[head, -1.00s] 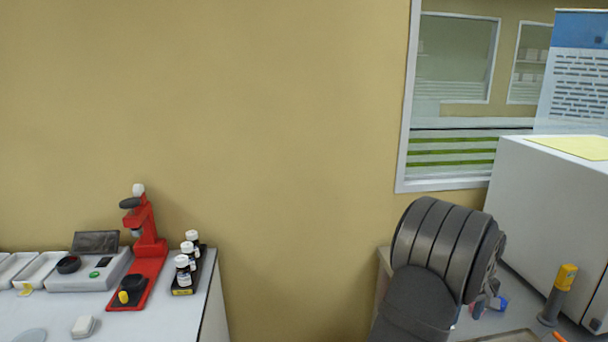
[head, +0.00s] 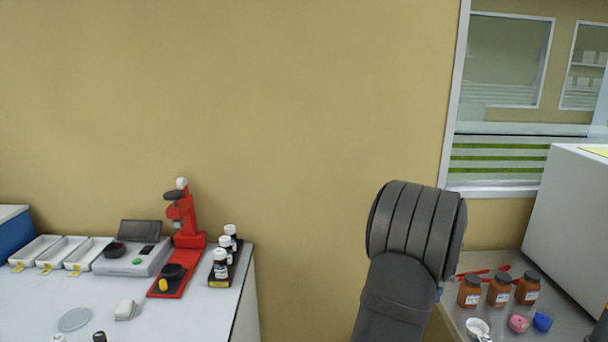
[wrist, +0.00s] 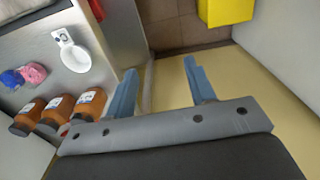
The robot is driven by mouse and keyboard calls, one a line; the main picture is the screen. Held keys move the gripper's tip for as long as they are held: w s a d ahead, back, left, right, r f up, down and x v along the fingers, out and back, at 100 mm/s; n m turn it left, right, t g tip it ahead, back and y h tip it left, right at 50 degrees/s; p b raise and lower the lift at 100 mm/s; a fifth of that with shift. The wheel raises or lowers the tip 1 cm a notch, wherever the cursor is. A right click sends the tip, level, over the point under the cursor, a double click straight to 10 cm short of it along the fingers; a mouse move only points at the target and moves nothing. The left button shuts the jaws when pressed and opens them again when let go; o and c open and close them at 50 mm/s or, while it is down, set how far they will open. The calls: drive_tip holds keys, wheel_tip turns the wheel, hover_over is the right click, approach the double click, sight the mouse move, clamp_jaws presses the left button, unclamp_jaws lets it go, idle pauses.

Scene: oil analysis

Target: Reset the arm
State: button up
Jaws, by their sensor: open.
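My arm (head: 408,240) rises at the lower middle right of the head view, in front of the tan wall and the right bench; its gripper end is hidden there. In the wrist view my gripper (wrist: 158,80) is open and empty. Its two blue fingers are spread wide over the gap beside the bench, with only floor and wall between them. The fingers touch nothing that I can see.
Orange-brown jars (head: 498,290), a white cup (head: 477,327) and pink and blue items stand on the right bench (head: 462,262), close to my gripper. A yellow bin (wrist: 226,10) stands on the floor.

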drive_tip(key=w+a+r, duration=0.1)
drive_tip(key=w+a, duration=0.1)
drive_tip(key=a, duration=1.2)
drive_tip(key=w+a, duration=0.3)
drive_tip(key=a, duration=1.2)
drive_tip(key=shift+w+r, duration=0.15)
drive_tip(key=shift+r, duration=0.2)
